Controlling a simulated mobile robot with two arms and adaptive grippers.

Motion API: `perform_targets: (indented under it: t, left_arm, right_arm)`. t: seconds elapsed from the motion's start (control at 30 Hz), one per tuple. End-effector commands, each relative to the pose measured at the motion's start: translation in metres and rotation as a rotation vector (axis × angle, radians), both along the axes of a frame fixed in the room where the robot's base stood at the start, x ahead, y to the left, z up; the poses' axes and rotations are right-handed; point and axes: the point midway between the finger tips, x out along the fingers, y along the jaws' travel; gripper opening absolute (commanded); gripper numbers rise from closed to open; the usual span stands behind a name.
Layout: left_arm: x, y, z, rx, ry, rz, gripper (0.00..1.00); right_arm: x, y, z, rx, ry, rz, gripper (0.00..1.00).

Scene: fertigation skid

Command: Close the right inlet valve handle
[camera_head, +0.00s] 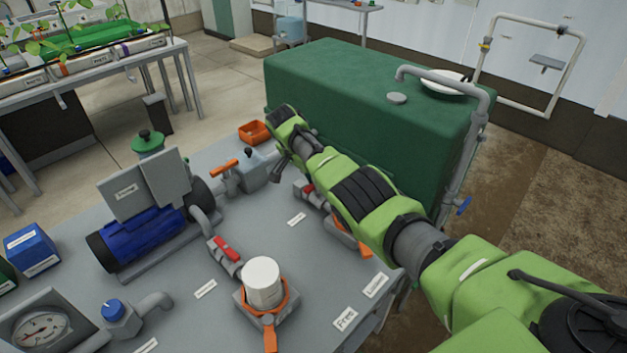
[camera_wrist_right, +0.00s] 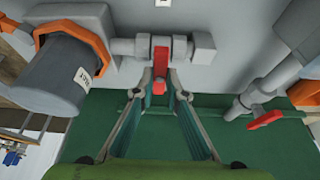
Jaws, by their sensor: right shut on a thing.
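In the right wrist view, a red valve handle (camera_wrist_right: 160,76) sits on a grey pipe fitting beside a grey canister (camera_wrist_right: 68,70) in an orange ring. My right gripper (camera_wrist_right: 160,84) has its two fingers on either side of this handle, closed on it. The handle stands crosswise to the pipe. In the head view my right gripper (camera_head: 281,160) is low near the tank, by a red handle (camera_head: 308,188), and my arm hides part of that valve and canister. A second red handle (camera_head: 226,248) sits behind the white canister (camera_head: 263,283). My left gripper is not in view.
A large green tank (camera_head: 345,85) stands right behind my right arm. A blue pump (camera_head: 150,236), an orange-handled valve (camera_head: 224,168) and a gauge (camera_head: 40,328) share the grey bench. Another red handle (camera_wrist_right: 265,120) lies to the right in the wrist view.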

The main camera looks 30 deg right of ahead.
Motion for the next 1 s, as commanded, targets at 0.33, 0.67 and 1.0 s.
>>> perform_targets:
  t: [0.33, 0.67, 1.0]
  left_arm:
    - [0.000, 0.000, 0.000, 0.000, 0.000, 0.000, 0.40]
    - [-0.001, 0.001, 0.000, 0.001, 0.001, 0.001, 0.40]
    - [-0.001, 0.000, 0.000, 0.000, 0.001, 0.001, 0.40]
  right_arm:
    - [0.001, 0.000, 0.001, 0.001, -0.002, -0.001, 0.29]
    - [0.000, 0.005, 0.012, 0.001, -0.004, 0.001, 0.29]
    - [-0.008, 0.029, 0.074, 0.002, -0.007, 0.002, 0.29]
